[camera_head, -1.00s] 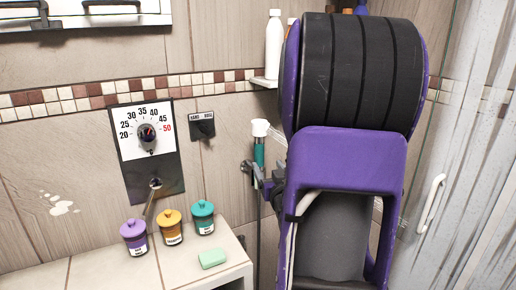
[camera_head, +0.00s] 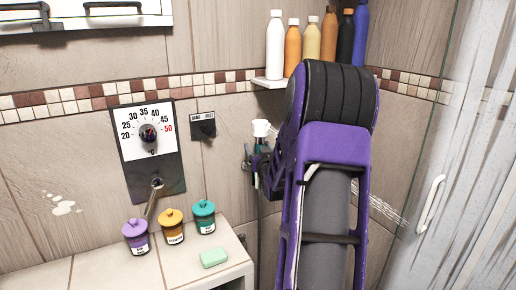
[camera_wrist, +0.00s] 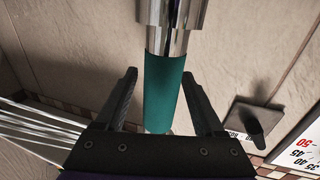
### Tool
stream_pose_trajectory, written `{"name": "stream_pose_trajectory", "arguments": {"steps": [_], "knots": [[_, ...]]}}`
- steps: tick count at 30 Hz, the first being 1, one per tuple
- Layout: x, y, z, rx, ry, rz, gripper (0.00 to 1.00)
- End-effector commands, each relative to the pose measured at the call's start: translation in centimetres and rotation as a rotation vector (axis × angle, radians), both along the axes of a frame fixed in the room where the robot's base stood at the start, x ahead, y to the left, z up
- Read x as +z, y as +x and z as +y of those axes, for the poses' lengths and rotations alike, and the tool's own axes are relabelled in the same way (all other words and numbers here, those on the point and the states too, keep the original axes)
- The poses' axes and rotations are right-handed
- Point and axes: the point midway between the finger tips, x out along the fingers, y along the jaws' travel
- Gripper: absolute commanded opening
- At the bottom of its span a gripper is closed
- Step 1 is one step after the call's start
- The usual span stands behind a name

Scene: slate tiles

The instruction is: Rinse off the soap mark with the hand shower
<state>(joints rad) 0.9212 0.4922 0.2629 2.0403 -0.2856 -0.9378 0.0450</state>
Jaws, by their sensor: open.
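The hand shower (camera_head: 261,128) hangs upright at the wall, with a pale head and a teal handle. In the wrist view its teal handle (camera_wrist: 165,92) stands between the two fingers of my open gripper (camera_wrist: 160,78), with a gap visible on each side. In the head view my gripper (camera_head: 255,165) is at the handle and partly hides it. Water jets (camera_head: 385,208) spray out to the right behind my arm. The white soap mark (camera_head: 63,207) is on the wall tiles at the left.
A temperature panel (camera_head: 150,145) and a small dark switch (camera_head: 203,126) are on the wall. Purple (camera_head: 136,238), amber (camera_head: 172,228) and teal (camera_head: 204,217) jars and green soap (camera_head: 214,257) stand on the ledge. Bottles fill a corner shelf (camera_head: 270,83). A glass door (camera_head: 450,160) is at right.

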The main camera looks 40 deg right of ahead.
Motion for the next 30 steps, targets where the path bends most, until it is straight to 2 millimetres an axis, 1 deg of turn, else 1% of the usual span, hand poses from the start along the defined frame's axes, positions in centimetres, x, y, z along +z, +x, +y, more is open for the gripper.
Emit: {"name": "stream_pose_trajectory", "arguments": {"steps": [4, 5, 6, 8, 9, 11, 12, 16, 24, 30], "knots": [[0.0, 0.0, 0.0, 0.0, 0.0, 0.0, 0.71], [0.0, 0.0, 0.0, 0.0, 0.0, 0.0, 0.67], [0.0, 0.0, 0.0, 0.0, 0.0, 0.0, 0.6], [0.0, 0.0, 0.0, 0.0, 0.0, 0.0, 0.49], [0.0, 0.0, 0.0, 0.0, 0.0, 0.0, 0.42], [0.0, 0.0, 0.0, 0.0, 0.0, 0.0, 0.31], [0.0, 0.0, 0.0, 0.0, 0.0, 0.0, 0.24], [0.0, 0.0, 0.0, 0.0, 0.0, 0.0, 0.0], [0.2, 0.0, 0.0, 0.0, -0.001, -0.002, 0.0], [1.1, 0.0, 0.0, 0.0, -0.002, -0.002, 0.0]]}}
